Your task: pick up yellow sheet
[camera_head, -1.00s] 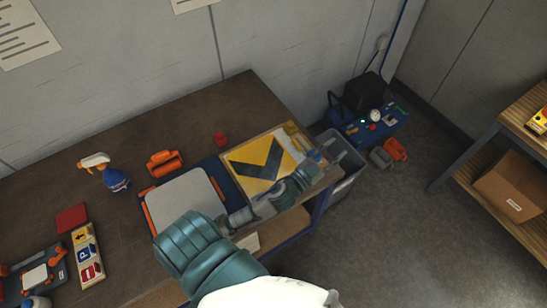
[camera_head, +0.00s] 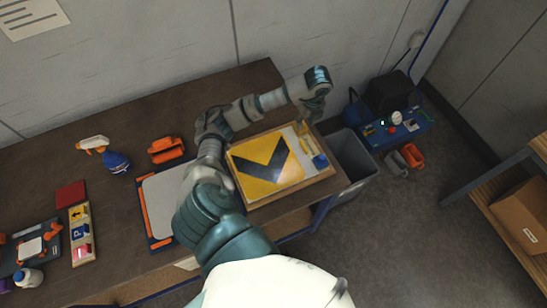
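The yellow sheet (camera_head: 262,172) with a black chevron lies flat on a light wooden board or tray (camera_head: 293,192) at the right end of the brown table. My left arm reaches up over the table and bends right along the far side of the sheet. My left gripper (camera_head: 312,112) points down above the far right corner of the board, beside the sheet and apart from it. Its fingers are too small to tell whether they are open. No part of the sheet looks gripped. My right gripper is out of view.
Small yellow and blue items (camera_head: 312,152) lie on the board right of the sheet. A white panel in a blue frame (camera_head: 165,205) is left of it, partly behind my arm. A grey bin (camera_head: 357,160) is off the right edge.

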